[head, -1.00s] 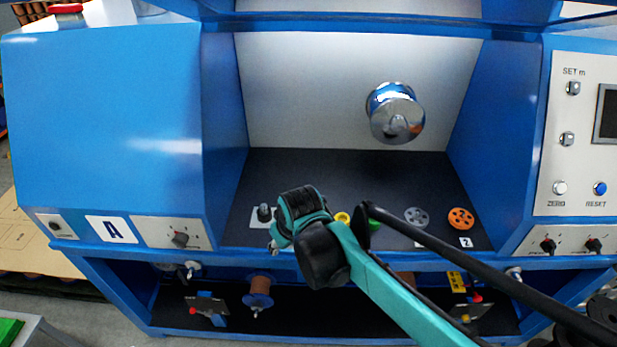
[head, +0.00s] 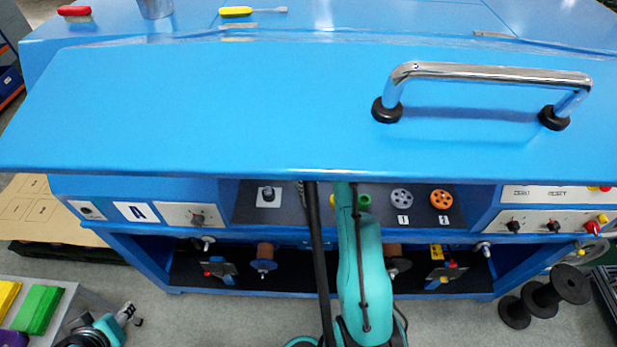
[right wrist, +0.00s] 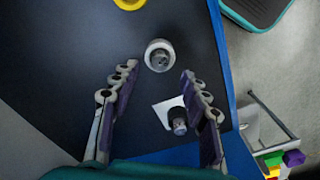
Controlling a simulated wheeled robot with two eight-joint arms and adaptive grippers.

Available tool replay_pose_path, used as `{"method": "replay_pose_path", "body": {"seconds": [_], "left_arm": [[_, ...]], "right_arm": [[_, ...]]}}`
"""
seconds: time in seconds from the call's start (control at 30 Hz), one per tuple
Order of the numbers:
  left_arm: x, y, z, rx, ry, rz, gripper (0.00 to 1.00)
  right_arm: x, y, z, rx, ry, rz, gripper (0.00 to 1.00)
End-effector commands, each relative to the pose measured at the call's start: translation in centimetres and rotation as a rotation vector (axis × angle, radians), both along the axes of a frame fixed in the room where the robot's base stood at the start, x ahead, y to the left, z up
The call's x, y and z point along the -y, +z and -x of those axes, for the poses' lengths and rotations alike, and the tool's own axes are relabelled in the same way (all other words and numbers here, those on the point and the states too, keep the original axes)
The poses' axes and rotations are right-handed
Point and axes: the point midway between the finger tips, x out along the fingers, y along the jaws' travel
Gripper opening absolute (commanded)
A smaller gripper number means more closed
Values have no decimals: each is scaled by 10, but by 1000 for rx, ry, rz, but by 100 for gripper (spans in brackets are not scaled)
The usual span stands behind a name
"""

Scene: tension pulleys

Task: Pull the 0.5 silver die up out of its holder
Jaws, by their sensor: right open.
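In the right wrist view, a small round silver-white piece with a grey centre (right wrist: 160,56) sits on the dark shelf, just beyond my fingertips. A dark upright peg with a grey tip (right wrist: 178,121) stands by a white square plate, near the right finger; it also shows in the head view (head: 268,194). No 0.5 mark is readable, so I cannot tell which is the die. My right gripper (right wrist: 157,84) is open and empty above the shelf; the hood hides it in the head view. My left gripper (head: 130,314) is low at the left, its fingers too small to read.
A blue hood with a chrome handle (head: 490,72) overhangs the shelf. A yellow ring (right wrist: 130,3), a grey pulley (head: 401,198) and an orange pulley (head: 440,199) sit along the shelf.

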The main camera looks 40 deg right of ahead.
Motion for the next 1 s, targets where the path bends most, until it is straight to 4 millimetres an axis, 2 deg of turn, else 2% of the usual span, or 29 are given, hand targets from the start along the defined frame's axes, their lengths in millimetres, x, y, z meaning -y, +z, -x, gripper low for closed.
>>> {"method": "replay_pose_path", "body": {"seconds": [0.1,0.3,0.43,0.7,0.73,0.8,0.9,1.0], "left_arm": [[0,-3,0,0,0,0,45],[0,-5,0,0,0,0,45],[0,-5,0,0,0,0,45],[0,-5,0,0,0,0,45],[0,-5,0,0,0,0,45],[0,-5,0,0,0,0,45],[0,-5,0,0,0,0,45],[0,-5,0,0,0,0,45]], "right_arm": [[0,-22,-1,1,0,1,46],[0,-46,-1,1,-1,1,46],[0,-54,0,1,-1,1,46],[0,-54,0,1,-1,1,46],[0,-54,0,1,-1,1,40],[0,-54,0,1,-1,1,22],[0,-54,0,1,-1,1,0],[0,-54,0,1,-1,1,0]]}}
